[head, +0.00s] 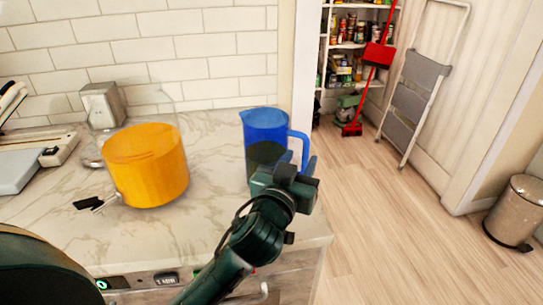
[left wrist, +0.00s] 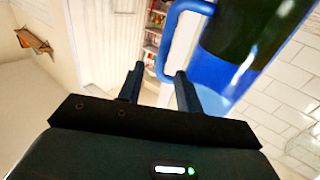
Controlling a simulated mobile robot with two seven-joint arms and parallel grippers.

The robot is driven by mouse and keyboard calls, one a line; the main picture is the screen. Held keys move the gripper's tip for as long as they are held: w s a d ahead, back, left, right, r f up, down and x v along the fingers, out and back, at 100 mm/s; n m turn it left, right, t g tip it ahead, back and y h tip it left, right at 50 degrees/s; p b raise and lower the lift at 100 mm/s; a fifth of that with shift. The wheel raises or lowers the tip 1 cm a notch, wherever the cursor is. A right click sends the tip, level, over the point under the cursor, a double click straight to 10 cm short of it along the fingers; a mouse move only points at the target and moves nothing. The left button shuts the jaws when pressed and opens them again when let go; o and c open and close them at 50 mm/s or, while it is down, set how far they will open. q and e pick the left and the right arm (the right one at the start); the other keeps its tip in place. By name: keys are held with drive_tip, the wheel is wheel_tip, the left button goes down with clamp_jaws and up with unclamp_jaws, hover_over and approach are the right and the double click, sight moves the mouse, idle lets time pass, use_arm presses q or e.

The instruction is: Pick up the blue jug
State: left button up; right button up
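The blue jug (head: 264,128) stands upright near the right end of the marble counter, its handle (head: 299,138) facing right. Its lower half looks dark. My left gripper (head: 297,165) is at the jug's right side, by the lower handle, and hides part of its base. In the left wrist view the gripper (left wrist: 158,75) has its two fingers spread apart. The jug's handle (left wrist: 163,42) lies just beyond and between the fingertips, with the jug body (left wrist: 215,70) to the right. I cannot tell whether a finger touches it. My right gripper is out of view.
A clear container of orange liquid (head: 148,168) with a tap stands left of the jug. A metal box (head: 102,104) is behind it. The marble counter (head: 215,185) is bare between container and jug. Beyond its right edge are open wood floor, a ladder (head: 415,95) and a bin (head: 515,211).

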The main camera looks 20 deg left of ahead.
sight(305, 148)
use_arm(q)
drive_tip(key=w+p, duration=0.1)
drive_tip(key=w, duration=0.4)
drive_tip(key=shift+w+a, duration=0.15)
drive_tip(key=shift+w, duration=0.25)
clamp_jaws()
idle(1.0)
drive_tip(key=shift+r, duration=0.2)
